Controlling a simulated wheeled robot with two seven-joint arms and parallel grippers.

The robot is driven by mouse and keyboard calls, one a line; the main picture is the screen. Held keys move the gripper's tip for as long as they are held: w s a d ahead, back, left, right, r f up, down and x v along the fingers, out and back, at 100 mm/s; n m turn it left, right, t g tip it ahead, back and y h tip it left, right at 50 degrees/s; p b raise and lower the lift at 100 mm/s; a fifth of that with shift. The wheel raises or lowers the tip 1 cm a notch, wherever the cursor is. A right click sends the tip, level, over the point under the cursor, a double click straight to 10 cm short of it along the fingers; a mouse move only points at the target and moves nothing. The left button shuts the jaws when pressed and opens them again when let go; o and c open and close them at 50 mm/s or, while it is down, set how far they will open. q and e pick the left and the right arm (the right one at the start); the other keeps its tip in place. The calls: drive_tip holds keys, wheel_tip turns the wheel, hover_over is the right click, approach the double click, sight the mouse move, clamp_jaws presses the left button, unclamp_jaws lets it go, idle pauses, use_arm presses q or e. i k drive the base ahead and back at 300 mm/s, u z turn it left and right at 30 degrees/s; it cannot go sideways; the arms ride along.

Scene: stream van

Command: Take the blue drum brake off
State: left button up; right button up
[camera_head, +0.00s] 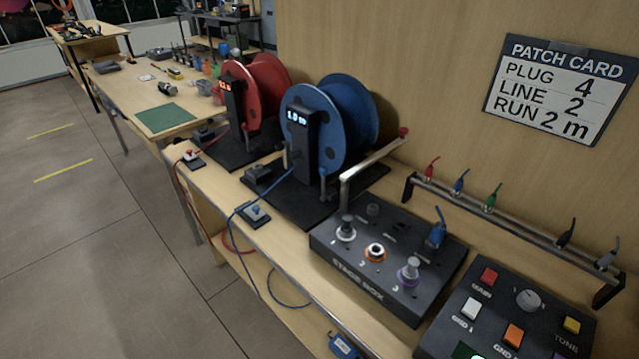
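The blue drum (320,125) stands upright on a black base plate (300,208) on the bench, right of the red drum. A black post (302,150) in front of it carries a lit display that seems to read 1.0 m. A small pale handle (286,156) is beside the post, and a dark box (258,174) sits on the base's left side. I cannot tell which part is the brake or how it is set. A blue cable (262,195) runs from the drum over the bench edge. Neither gripper is in view.
The red drum (264,88) stands behind. A silver bar with a red knob (403,132) rises between the blue drum and the stage box (385,275). The patch card (560,90) reads plug 4, line 2, run 2 m.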

sight(323, 184)
drive_tip(key=u, duration=0.05)
drive_tip(key=k, duration=0.5)
drive_tip(key=u, duration=1.9)
drive_tip(key=i, duration=2.95)
drive_tip(key=z, duration=2.8)
